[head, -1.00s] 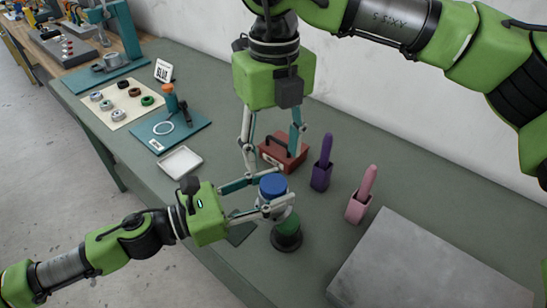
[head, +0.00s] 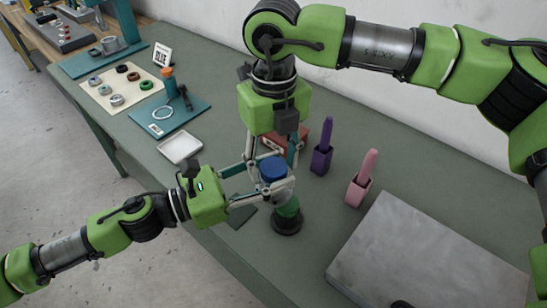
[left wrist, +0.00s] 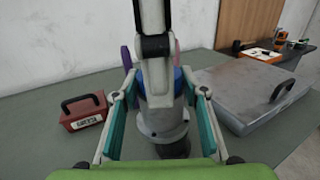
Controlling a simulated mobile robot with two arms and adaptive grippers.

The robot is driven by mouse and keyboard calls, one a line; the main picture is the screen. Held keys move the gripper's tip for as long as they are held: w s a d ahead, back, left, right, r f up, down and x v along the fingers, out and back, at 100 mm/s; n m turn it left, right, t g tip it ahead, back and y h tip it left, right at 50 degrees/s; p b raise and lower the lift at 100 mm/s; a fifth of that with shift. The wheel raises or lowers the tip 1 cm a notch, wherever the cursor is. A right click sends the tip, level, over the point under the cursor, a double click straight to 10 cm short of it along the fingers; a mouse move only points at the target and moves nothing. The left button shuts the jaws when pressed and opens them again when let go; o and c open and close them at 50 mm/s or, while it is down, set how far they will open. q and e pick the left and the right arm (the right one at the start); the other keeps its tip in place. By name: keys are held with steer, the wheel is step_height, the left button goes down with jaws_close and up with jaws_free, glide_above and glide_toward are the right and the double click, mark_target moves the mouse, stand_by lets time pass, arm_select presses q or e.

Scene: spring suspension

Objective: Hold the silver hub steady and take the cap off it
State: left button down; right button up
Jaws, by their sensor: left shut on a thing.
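The silver hub (head: 281,187) stands upright above a green cylinder on a dark round base (head: 287,219). The blue cap (head: 272,170) sits on top of the hub. My left gripper (head: 279,184) is shut on the hub from the left. In the left wrist view its teal-padded fingers flank the hub (left wrist: 166,127). My right gripper (head: 270,162) points down from above, with its fingers apart on either side of the cap. In the left wrist view one of its fingers hides much of the cap (left wrist: 178,80). I cannot see contact with the cap.
A red box (head: 273,143) with a handle stands behind the right gripper. Purple (head: 321,158) and pink (head: 359,190) holders stand to the right. A large grey case (head: 430,255) fills the right front. A white tray (head: 180,147) lies on the left.

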steer(key=c, duration=0.8)
steer(key=shift+n, duration=1.7)
steer(key=shift+c, duration=0.2)
steer(key=o, duration=1.2)
steer(key=shift+r, duration=0.15)
